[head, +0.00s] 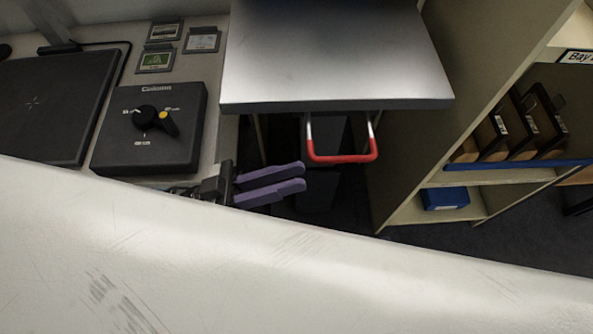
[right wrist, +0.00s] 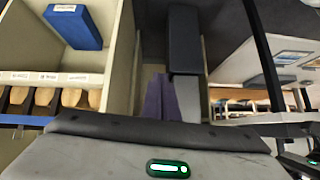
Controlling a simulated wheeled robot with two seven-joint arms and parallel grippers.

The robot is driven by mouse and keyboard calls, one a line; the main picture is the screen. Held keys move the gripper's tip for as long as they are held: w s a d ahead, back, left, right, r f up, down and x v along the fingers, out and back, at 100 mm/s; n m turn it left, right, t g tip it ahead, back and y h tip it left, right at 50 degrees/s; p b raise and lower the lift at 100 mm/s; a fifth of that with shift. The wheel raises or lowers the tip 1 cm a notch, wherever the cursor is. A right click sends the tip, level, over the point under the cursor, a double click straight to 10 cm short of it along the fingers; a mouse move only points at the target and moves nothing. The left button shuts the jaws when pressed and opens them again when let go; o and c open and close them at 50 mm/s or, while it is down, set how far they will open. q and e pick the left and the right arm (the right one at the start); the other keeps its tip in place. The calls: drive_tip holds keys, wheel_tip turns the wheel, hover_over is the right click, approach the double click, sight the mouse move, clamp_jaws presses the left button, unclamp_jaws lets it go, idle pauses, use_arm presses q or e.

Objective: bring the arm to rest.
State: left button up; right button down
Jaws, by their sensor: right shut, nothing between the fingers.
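My left gripper (head: 300,177) is near the middle of the head view, its two purple fingers pointing right and lying close together. Only a thin dark line shows between them, so I cannot tell whether it is open or shut. It is below the metal shelf and left of the red handle, with no object visible at its fingertips. My right gripper (right wrist: 158,82) shows in the right wrist view as purple fingers brought together, shut and empty. It does not show in the head view. Much of both arms is hidden.
A grey metal shelf (head: 335,60) with a red handle (head: 343,158) stands at centre. A black control box (head: 150,150) sits left. A shelving unit (head: 418,150) stands right, with a blue box (head: 445,198), also in the right wrist view (right wrist: 77,28). A pale surface fills the bottom.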

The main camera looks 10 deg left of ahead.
idle(0.4)
use_arm(q)
drive_tip(key=w+f+n+t+y+p, duration=0.45)
drive_tip(key=w+n+t+y, duration=0.2)
drive_tip(key=y, duration=0.45)
drive_tip(key=s+a+f+n+g+y+p, duration=0.2)
drive_tip(key=s+a+f+g+y, duration=0.3)
drive_tip(key=f, duration=0.6)
drive_tip(key=s+a+n+y, duration=0.1)
drive_tip(key=s+a+y, duration=0.1)
drive_tip(key=s+a, duration=0.1)
drive_tip(key=shift+s, duration=0.4)
